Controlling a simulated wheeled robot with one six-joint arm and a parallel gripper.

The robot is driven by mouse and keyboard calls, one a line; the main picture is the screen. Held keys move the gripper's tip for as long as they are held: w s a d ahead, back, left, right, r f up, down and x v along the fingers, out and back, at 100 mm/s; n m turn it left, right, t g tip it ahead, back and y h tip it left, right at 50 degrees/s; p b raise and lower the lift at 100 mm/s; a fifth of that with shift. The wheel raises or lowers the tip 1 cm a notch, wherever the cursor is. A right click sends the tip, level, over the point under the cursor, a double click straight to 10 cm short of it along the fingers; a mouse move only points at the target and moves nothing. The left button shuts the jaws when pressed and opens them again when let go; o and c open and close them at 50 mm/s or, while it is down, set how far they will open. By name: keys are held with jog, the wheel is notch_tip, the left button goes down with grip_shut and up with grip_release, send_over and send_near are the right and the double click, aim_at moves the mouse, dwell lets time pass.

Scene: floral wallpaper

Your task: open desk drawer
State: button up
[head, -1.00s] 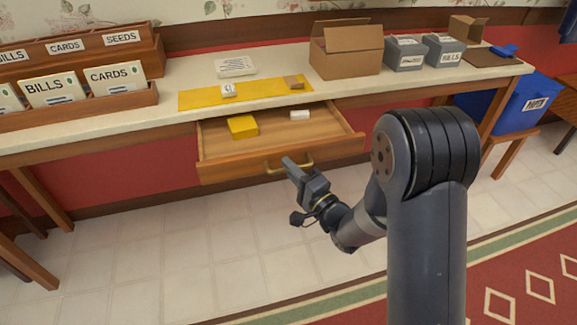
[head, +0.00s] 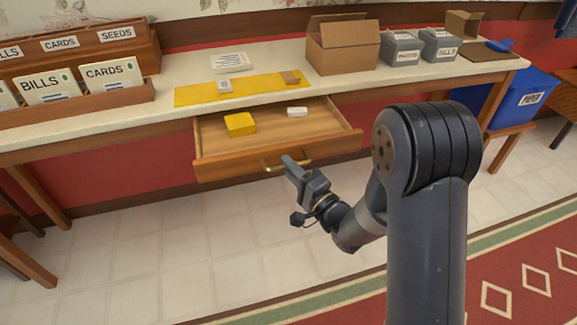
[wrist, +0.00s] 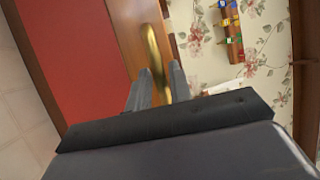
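The desk drawer (head: 227,165) is pulled well out from under the desk top, its inside showing. A brass handle (head: 270,167) is on its wooden front. My gripper (head: 290,161) is at this handle, level with its middle. In the wrist view, the brass handle (wrist: 153,45) runs between the two fingers of my gripper (wrist: 161,78), which appear closed around it. The exact contact is partly hidden. A yellow box (head: 239,124) and a small white block (head: 297,112) lie in the drawer.
The desk top (head: 190,66) carries a yellow mat (head: 250,88), an open cardboard box (head: 343,55), grey bins (head: 402,53) and wooden card racks (head: 95,97). A blue bin (head: 515,110) stands at right. The tiled floor (head: 200,245) before the drawer is clear.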

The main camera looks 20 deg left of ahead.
jog(key=v, duration=1)
jog(key=x, duration=1.1)
jog(key=shift+w, duration=0.1)
jog(key=shift+d, duration=0.1)
